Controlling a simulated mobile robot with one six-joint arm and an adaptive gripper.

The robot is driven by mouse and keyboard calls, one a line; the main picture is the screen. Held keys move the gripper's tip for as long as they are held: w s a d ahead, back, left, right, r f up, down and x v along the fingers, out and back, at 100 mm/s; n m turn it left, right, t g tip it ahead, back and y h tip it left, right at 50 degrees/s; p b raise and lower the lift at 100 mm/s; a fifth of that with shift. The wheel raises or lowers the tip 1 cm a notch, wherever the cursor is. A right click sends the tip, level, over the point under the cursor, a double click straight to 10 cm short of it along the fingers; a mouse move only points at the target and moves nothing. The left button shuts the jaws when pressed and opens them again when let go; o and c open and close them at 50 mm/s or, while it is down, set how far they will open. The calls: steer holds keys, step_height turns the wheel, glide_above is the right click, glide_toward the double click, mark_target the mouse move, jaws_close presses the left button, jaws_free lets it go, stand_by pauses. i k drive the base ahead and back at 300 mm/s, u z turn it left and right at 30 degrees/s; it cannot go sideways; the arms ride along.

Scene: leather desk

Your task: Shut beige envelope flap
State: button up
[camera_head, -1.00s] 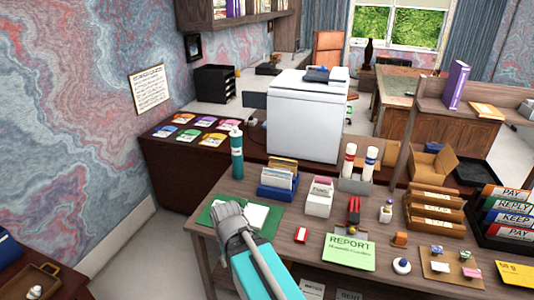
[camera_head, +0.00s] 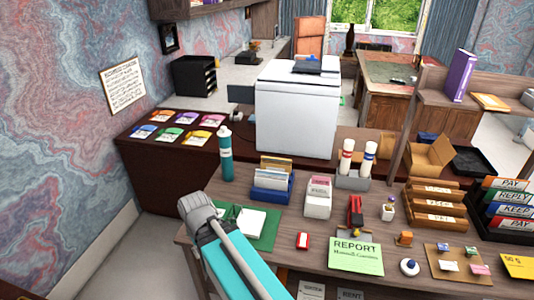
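I cannot surely pick out a beige envelope or its flap. A pale, whitish flat item (camera_head: 250,221) lies on a green mat (camera_head: 270,213) at the left end of the wooden desk. It is too small to tell whether it is an envelope or has an open flap. The grey end of my arm, with my gripper (camera_head: 197,206), is at the desk's left edge, left of the pale item. My arm covers the mat's left part. The fingers cannot be made out.
A blue card holder (camera_head: 273,186), a white box (camera_head: 318,197) and a teal bottle (camera_head: 225,155) stand behind the mat. A red stapler (camera_head: 355,212), a green report sheet (camera_head: 356,255) and a small red item (camera_head: 303,241) lie to the right.

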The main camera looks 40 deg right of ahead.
mark_target(282, 160)
steer(key=z, duration=0.5)
steer(key=i, duration=0.9)
steer(key=z, duration=0.7)
